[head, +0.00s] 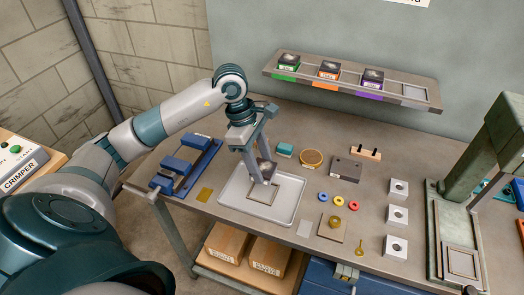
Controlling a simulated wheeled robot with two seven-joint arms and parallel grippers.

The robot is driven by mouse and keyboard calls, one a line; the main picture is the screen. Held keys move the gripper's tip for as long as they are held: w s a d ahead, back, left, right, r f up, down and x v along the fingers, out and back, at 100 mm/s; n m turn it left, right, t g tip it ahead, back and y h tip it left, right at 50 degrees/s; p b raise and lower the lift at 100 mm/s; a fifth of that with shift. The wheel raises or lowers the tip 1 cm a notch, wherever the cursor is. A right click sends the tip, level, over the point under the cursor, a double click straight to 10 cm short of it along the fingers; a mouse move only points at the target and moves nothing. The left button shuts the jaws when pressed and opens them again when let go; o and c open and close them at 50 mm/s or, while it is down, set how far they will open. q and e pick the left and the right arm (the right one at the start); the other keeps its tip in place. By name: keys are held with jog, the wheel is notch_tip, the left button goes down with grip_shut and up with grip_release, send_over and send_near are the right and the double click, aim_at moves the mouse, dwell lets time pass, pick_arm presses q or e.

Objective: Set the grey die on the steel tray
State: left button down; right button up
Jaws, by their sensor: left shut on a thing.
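The grey die (264,168) is a small dark block held between the fingers of my left gripper (267,175). The gripper is shut on it and points down over the steel tray (287,215). The tray is pale and shallow, with a raised rim and a square outline on its floor. The die is over the rear part of the tray, and the fingers hide part of it. Whether its underside touches the tray I cannot tell. My right gripper is out of view.
A wall rack (405,90) holds dies with green, orange and purple labels; its rightmost slot is empty. A blue vise (188,160) stands left of the tray. A teal block (285,150) and a round brass piece (311,158) lie behind. The green press (480,160) stands right.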

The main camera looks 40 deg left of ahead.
pick_arm(q)
jog(key=shift+w+a+r, duration=0.1)
jog(key=shift+w, duration=0.05)
jog(key=shift+s+r, duration=0.15)
jog(key=shift+s, duration=0.1)
jog(key=shift+w+f, duration=0.15)
jog(key=shift+f, duration=0.15)
jog(key=b, duration=0.2)
send_over(263, 192)
jog(key=shift+a+f, duration=0.15)
jog(key=shift+f, duration=0.95)
jog(key=shift+a+f, duration=0.15)
jog(key=shift+f, duration=0.9)
jog(key=shift+f+b, duration=1)
jog(key=shift+b, duration=0.1)
jog(key=shift+b, duration=0.7)
jog(key=shift+f, duration=0.1)
jog(key=shift+a+f+b, duration=0.4)
jog(key=shift+f+b, duration=0.1)
jog(key=shift+b, duration=0.35)
